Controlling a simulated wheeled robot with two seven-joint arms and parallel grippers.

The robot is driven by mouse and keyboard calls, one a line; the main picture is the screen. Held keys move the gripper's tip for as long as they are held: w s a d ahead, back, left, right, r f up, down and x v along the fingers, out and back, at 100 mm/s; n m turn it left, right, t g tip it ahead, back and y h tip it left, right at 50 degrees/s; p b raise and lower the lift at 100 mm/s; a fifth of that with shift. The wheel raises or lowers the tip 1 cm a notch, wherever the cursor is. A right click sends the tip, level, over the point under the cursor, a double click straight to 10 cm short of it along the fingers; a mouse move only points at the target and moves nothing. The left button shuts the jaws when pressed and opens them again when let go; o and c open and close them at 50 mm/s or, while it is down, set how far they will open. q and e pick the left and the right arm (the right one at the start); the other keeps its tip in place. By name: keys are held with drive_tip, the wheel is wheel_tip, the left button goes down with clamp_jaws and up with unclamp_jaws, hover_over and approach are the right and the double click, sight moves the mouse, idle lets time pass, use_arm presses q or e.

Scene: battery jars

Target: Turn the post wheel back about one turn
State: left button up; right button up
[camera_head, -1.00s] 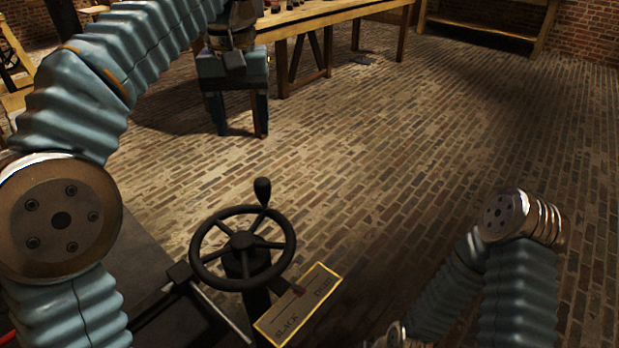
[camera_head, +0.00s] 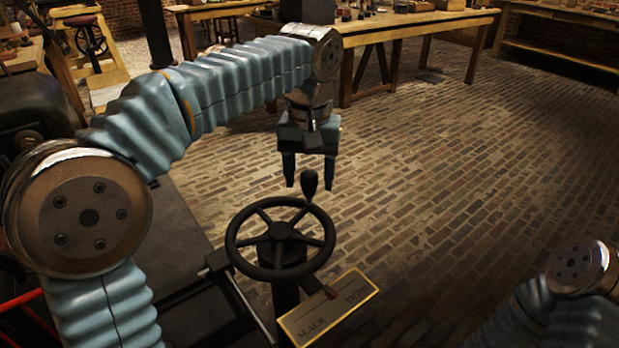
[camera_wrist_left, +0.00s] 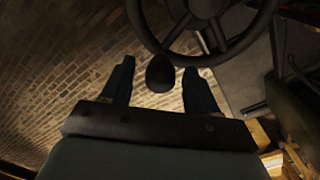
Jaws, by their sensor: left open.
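The post wheel (camera_head: 233,243) is a black spoked handwheel on a dark post, with an upright knob (camera_head: 310,186) on its far right rim. In the left wrist view, the knob (camera_wrist_left: 160,75) shows between the two open fingers, and the wheel (camera_wrist_left: 205,50) is beyond. No contact with the knob is clear. My right gripper is out of view.
A wooden workbench (camera_head: 420,24) with small items stands at the back. A dark machine bed with a metal rod (camera_head: 250,308) lies left of the post. The brick floor (camera_head: 450,170) to the right is clear.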

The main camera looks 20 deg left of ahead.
use_arm(q)
drive_tip(key=shift+f, duration=0.15)
clamp_jaws()
drive_tip(key=shift+a, duration=0.15)
idle(0.4)
